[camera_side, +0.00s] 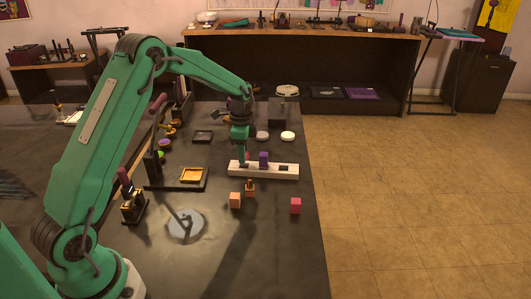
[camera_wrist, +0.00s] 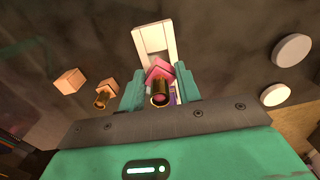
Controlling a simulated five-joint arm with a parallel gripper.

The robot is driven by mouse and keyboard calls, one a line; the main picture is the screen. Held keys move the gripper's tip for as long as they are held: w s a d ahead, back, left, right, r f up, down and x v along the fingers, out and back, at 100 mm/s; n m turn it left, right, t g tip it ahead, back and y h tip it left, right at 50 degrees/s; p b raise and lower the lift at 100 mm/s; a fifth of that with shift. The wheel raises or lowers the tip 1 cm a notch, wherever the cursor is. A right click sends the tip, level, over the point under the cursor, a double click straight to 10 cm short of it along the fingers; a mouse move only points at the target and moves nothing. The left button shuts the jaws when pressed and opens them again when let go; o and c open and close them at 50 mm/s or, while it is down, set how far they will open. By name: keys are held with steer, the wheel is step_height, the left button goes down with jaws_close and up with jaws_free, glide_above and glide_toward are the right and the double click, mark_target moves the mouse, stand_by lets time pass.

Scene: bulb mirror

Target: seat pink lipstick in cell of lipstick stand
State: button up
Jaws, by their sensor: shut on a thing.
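The lipstick stand (camera_side: 285,173) is a long white block with dark cells, lying on the dark table; its end also shows in the wrist view (camera_wrist: 143,38). A purple lipstick (camera_side: 264,158) stands upright in a middle cell. My gripper (camera_side: 243,158) is low over the left part of the stand. In the wrist view, my gripper (camera_wrist: 160,88) is shut on the pink lipstick (camera_wrist: 159,71), whose gold end faces the camera. The lipstick looks turned about its axis relative to the stand. Its lower end is hidden, so I cannot tell whether it is inside a cell.
An orange block (camera_side: 235,200), an orange lipstick (camera_side: 250,189) and a magenta block (camera_side: 296,205) are in front of the stand. Two white discs (camera_side: 287,136) lie behind it. The table's right edge is close.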

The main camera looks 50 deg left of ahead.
steer(key=shift+s+f, duration=0.1)
steer(key=shift+f, duration=2.1)
steer(key=shift+c, duration=0.3)
steer(key=o, duration=1)
steer(key=shift+d, duration=0.1)
steer(key=shift+r, duration=0.1)
step_height(320, 180, up, 12)
steer(key=shift+r, duration=0.1)
steer(key=shift+r, duration=0.1)
